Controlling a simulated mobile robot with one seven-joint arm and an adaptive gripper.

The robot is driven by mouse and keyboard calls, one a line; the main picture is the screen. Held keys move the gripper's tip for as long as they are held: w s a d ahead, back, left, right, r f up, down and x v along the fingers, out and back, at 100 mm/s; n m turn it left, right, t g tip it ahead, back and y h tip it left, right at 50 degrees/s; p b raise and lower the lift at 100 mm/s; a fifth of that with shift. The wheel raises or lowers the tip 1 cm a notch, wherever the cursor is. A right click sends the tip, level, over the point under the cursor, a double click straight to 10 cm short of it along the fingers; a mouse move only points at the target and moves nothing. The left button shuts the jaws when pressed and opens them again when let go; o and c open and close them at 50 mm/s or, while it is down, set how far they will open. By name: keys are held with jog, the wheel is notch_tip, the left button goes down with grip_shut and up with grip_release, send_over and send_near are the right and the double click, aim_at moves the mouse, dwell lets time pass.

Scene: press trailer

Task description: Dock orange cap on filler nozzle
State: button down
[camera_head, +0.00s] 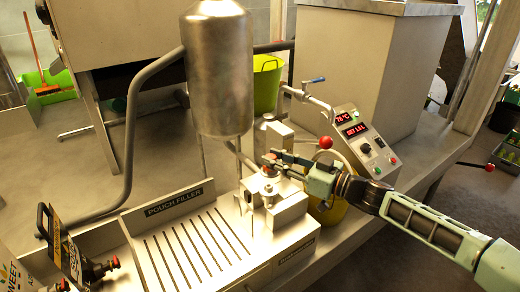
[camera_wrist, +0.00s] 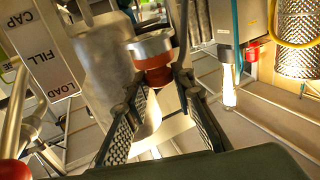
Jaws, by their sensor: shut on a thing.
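The orange cap (camera_wrist: 155,76) is between my fingertips in the wrist view, its lower part partly hidden by them. It is a small orange-red piece in the head view (camera_head: 269,171), above a metal block. My gripper (camera_wrist: 158,82) is shut on it; in the head view my gripper (camera_head: 272,163) reaches in from the right. A round metal collar (camera_wrist: 150,45), perhaps the filler nozzle, appears directly against the cap in the wrist view. I cannot tell whether they touch or are joined. The pouch filler's tank (camera_head: 218,70) hangs above and left of my gripper.
A slotted metal tray (camera_head: 190,250) marked POUCH FILLER lies left of the block (camera_head: 275,208). A red-knobbed lever (camera_head: 326,142) and a control box (camera_head: 358,140) stand close to my arm. A yellow round object (camera_head: 327,212) is below my wrist.

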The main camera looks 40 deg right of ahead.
jog(key=shift+w, duration=0.35)
jog(key=shift+s+f+b, duration=0.15)
jog(key=shift+f+b, duration=0.45)
jog(key=shift+f, duration=0.25)
jog(key=shift+f+b, duration=1.2)
jog(key=shift+f, duration=0.8)
jog(key=shift+f+b, duration=0.65)
jog(key=shift+b, duration=0.1)
jog(key=c, duration=1.9)
grip_release()
jog(key=shift+c, duration=0.2)
jog(key=v, duration=1.1)
